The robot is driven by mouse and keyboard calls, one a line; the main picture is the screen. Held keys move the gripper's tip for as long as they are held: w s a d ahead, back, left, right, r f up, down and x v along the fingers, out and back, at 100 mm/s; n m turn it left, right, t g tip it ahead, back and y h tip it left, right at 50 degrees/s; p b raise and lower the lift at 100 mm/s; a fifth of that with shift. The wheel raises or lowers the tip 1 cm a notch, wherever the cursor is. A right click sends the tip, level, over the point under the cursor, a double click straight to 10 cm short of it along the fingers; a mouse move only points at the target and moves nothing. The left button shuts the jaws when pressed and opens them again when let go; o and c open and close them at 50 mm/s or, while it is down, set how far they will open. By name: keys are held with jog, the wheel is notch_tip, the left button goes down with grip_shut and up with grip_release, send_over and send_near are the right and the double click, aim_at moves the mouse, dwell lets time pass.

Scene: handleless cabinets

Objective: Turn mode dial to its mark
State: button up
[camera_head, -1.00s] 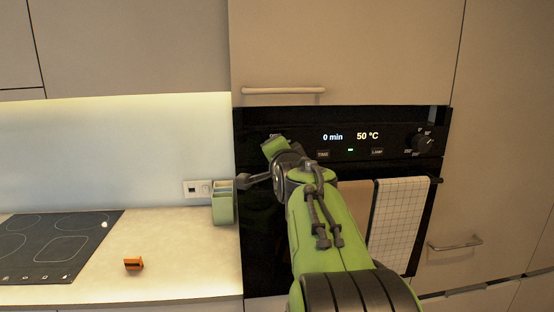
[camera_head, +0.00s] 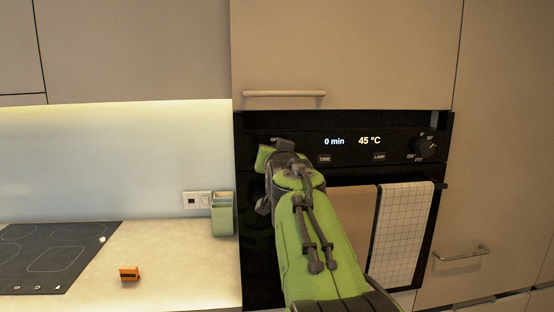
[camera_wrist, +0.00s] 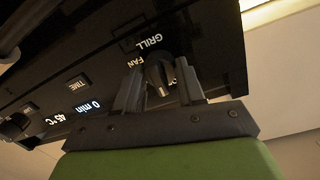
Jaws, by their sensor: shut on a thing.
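The mode dial (camera_wrist: 158,76) is a dark round knob with a light pointer line, on the black oven panel, in the wrist view. Labels GRILL and FAN stand around it, and another label beginning with O is partly covered by a finger. My gripper (camera_wrist: 158,68) has one finger on each side of the dial and is shut on it. In the head view my green and black arm covers the dial and the fingertips. I cannot make out a separate target mark.
The panel's display (camera_head: 352,141) reads 0 min and 45 °C. A second knob (camera_head: 425,147) sits at the panel's right end. A towel (camera_head: 405,225) hangs below.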

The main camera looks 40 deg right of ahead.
jog(key=shift+f+n, duration=0.1)
jog(key=shift+n, duration=0.3)
jog(key=o, duration=1)
jog(key=shift+o, duration=0.2)
jog(key=b+v, duration=0.1)
jog(key=v, duration=1.4)
jog(key=shift+s+a+b, duration=0.3)
jog(key=shift+b, duration=0.1)
